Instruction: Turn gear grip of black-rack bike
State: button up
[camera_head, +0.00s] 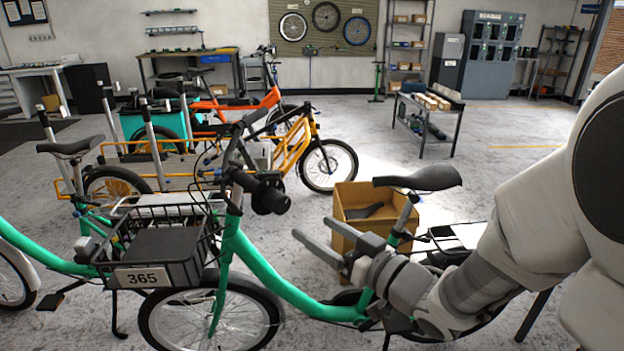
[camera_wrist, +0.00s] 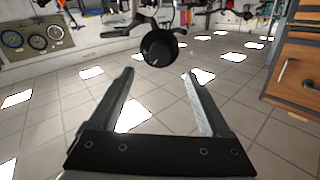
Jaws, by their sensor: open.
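The black-rack bike is green, with a black front rack (camera_head: 165,262) bearing a plate marked 365. Its black handlebar grip (camera_head: 270,193) points toward the right of the head view. The round black end of a grip (camera_wrist: 160,47) faces me in the wrist view, just beyond and between the fingertips. My gripper (camera_head: 316,229) is open and empty, to the right of and slightly below the grip in the head view. Its two fingers also show in the wrist view (camera_wrist: 158,74), apart from the grip. Which part of the grip is the gear section cannot be told.
The bike's saddle (camera_head: 418,178) and green frame (camera_head: 290,290) are close to my arm. A cardboard box (camera_head: 362,200) stands behind my gripper. A bike with a yellow rack (camera_head: 292,148) is behind. A wooden drawer cabinet (camera_wrist: 298,65) is at the wrist view's right.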

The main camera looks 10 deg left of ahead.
aim_at(283, 207)
jog(key=x, duration=1.2)
jog(key=shift+b, duration=0.35)
grip_shut()
